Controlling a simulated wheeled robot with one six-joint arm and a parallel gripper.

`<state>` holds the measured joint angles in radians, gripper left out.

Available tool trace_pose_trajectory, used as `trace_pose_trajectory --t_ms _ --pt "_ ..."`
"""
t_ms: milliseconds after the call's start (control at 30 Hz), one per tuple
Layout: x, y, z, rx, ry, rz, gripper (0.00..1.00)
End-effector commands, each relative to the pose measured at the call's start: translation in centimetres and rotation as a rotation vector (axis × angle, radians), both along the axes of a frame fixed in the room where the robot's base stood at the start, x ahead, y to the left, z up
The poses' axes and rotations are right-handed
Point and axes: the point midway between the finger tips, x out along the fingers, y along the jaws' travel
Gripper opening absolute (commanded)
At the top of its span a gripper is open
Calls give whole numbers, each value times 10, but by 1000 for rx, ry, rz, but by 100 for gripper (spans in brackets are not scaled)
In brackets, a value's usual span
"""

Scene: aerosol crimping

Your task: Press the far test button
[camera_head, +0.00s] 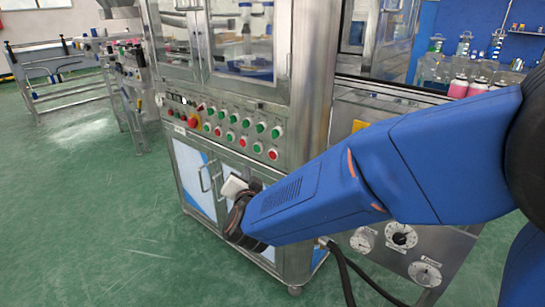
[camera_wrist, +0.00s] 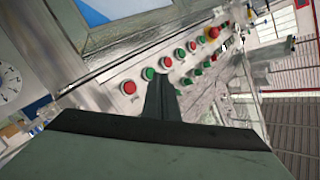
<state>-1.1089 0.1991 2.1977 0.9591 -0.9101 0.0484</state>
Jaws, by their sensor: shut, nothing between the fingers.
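The steel control panel (camera_head: 235,121) on the front of the machine carries rows of green and red push buttons. In the wrist view the buttons run slantwise, with a red one (camera_wrist: 129,87) at the left end, a green one (camera_wrist: 148,73) beside it and another red one (camera_wrist: 166,62) further on. I cannot tell which is the far test button, as the labels are too small to read. My gripper (camera_wrist: 160,82) is shut and empty, its fingertips pointing at the panel near the left-end buttons. Whether they touch it cannot be told.
A large red mushroom button (camera_head: 194,122) sits at the panel's left end. Cabinet door handles (camera_head: 207,180) stick out below the panel. A steel unit with dials (camera_head: 402,236) stands to the right, behind my arm.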

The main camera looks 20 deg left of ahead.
Motion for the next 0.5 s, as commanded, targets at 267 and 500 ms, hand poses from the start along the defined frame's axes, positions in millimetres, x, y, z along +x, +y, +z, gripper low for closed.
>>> trace_pose_trajectory --t_ms 267,500 --pt "27 -12 0 0 -1 -3 0" --pt "53 -23 0 0 -1 -3 0"
